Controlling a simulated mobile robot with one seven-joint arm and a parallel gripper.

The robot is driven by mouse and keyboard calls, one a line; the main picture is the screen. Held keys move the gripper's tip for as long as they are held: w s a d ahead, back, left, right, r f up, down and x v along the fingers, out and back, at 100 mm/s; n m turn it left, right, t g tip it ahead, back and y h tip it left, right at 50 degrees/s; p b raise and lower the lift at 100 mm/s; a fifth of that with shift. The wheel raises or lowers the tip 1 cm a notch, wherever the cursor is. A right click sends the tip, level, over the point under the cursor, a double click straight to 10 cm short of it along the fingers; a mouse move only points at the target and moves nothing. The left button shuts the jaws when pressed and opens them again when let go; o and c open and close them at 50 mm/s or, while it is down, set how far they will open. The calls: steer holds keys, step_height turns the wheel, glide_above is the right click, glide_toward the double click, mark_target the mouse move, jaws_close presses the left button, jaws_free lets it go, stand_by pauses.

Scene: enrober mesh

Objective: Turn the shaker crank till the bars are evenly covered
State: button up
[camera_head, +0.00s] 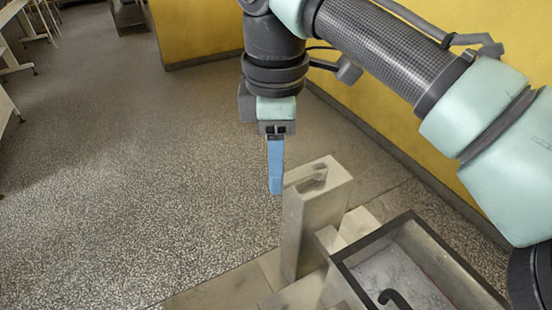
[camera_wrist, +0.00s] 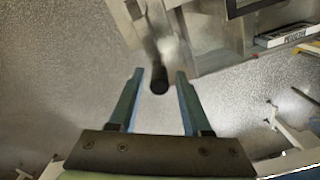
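A pale upright housing (camera_head: 318,215) stands below and to the right of my gripper (camera_head: 276,188). A dark rounded crank handle (camera_wrist: 159,82) lies between the fingertips in the picture, with a gap on each side. I cannot tell how deep it sits between them. No bars can be made out in either view.
A dark-rimmed open tray (camera_head: 376,240) is at the lower right, with a greyish inside and a black hooked piece (camera_head: 394,298) near its front. A yellow wall (camera_head: 395,95) runs behind. Speckled floor (camera_head: 130,170) on the left is clear.

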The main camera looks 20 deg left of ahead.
jaws_close()
stand_by(1.2)
